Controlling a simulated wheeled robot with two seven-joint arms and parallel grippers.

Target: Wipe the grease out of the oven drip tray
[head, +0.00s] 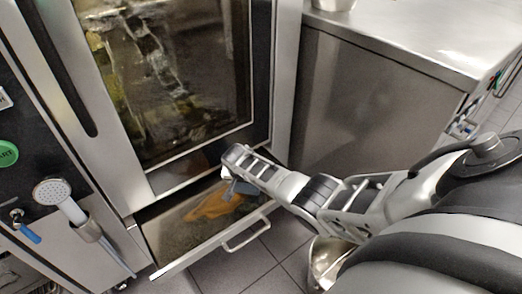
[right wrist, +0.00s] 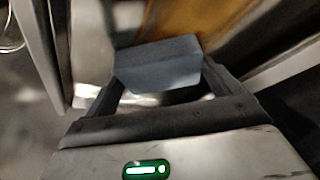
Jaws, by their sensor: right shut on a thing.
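The oven drip tray (head: 172,262) is pulled out below the glass oven door, with a handle on its front. An orange-brown grease patch (head: 208,204) lies on its floor; the brown patch also shows, blurred, in the right wrist view (right wrist: 235,25). My right gripper (head: 232,177) reaches over the tray from the right and is shut on a blue-grey wiping pad (head: 241,188). In the right wrist view the pad (right wrist: 158,68) sits between the fingers. Whether it touches the tray floor I cannot tell. My left gripper is out of view.
The oven door (head: 165,75) is shut above the tray. A steel counter (head: 375,105) stands close on the right. A metal bowl (head: 326,262) is below my right arm. A hand shower (head: 62,198) hangs at left. Tiled floor lies in front.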

